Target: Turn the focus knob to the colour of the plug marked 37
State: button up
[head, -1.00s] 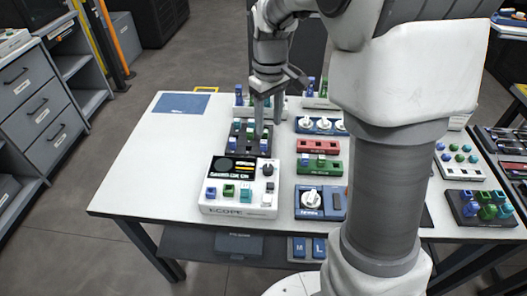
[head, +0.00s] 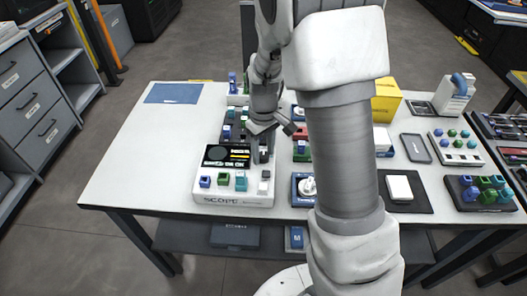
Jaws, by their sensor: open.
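The white scope box (head: 205,195) stands at the table's front left, with a dark screen (head: 217,153). In a row along its front are a blue plug (head: 205,181), a green plug (head: 223,179), a teal plug (head: 241,182) and a whitish part (head: 264,184). My gripper (head: 263,158) is open and points down at the box's right side, over the spot of its dark knob. My fingers hide that knob, so contact and its pointer cannot be told. The number 37 cannot be read on any plug.
A blue box with a white dial (head: 307,186) stands just right of the scope box. A dark rack (head: 230,128) with plugs is behind it. A blue mat (head: 174,93) lies back left. The table's left part is clear.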

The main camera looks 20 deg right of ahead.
grip_shut()
jog(key=shift+m, duration=0.3)
jog(key=m+p, duration=0.2)
jog(key=m, duration=0.3)
jog(key=shift+r+m, duration=0.1)
jog(key=shift+m, duration=0.2)
jog(key=m+p, duration=0.1)
jog(key=m, duration=0.4)
jog(key=shift+p, duration=0.4)
jog(key=shift+m, duration=0.4)
grip_release()
